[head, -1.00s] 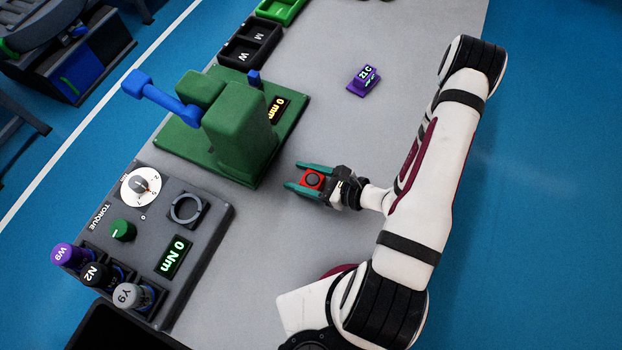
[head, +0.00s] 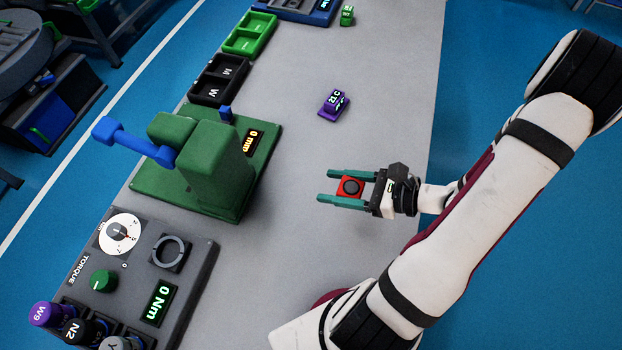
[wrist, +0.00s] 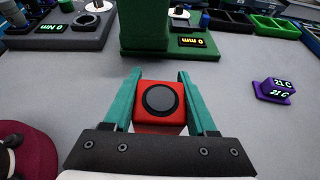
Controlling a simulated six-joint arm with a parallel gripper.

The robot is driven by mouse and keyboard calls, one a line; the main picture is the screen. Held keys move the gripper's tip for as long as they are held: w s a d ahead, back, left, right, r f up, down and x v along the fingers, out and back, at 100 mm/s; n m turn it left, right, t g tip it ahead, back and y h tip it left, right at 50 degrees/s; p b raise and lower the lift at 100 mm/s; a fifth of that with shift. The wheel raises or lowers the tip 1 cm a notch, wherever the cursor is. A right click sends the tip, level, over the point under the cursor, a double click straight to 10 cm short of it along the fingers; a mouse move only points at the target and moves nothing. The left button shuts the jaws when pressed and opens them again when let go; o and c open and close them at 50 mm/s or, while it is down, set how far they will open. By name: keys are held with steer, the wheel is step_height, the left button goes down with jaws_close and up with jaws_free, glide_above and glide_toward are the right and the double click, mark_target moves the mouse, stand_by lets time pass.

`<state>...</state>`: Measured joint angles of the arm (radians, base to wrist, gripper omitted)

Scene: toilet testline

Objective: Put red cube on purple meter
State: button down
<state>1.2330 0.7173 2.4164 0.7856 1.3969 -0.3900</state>
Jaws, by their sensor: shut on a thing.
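The red cube (head: 351,187) has a black round disc on its top face. My gripper (head: 345,188) is shut on it, with a green finger on either side, and holds it over the grey table. In the wrist view the red cube (wrist: 160,108) sits between the two fingers (wrist: 160,100). The purple meter (head: 333,104) is a small block with a lit display reading about 21 C. It stands on the table, beyond my gripper and a little to the left. It also shows at the right in the wrist view (wrist: 273,91). Nothing rests on the meter.
A green press-like device (head: 215,165) with a blue handle stands left of my gripper. A grey torque panel (head: 130,265) is at the lower left. Black (head: 220,80) and green (head: 250,35) trays line the left edge. The table around the meter is clear.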

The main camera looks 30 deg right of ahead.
steer(key=w+d+r+m+t+h, duration=0.2)
steer(key=w+d+m+h, duration=0.2)
steer(key=w+d, duration=0.65)
steer(key=w+d+r+m+t+h, duration=0.1)
steer(key=w+d+r+m+h, duration=0.3)
steer(key=w+d, duration=0.7)
steer(key=h, duration=0.1)
glide_above(334, 102)
steer(key=w+d, duration=0.1)
steer(key=w, duration=0.3)
step_height(334, 102, down, 8)
steer(key=f, duration=0.4)
steer(key=shift+w, duration=0.2)
steer(key=shift+f, duration=0.15)
steer(key=shift+c, duration=1)
jaws_free()
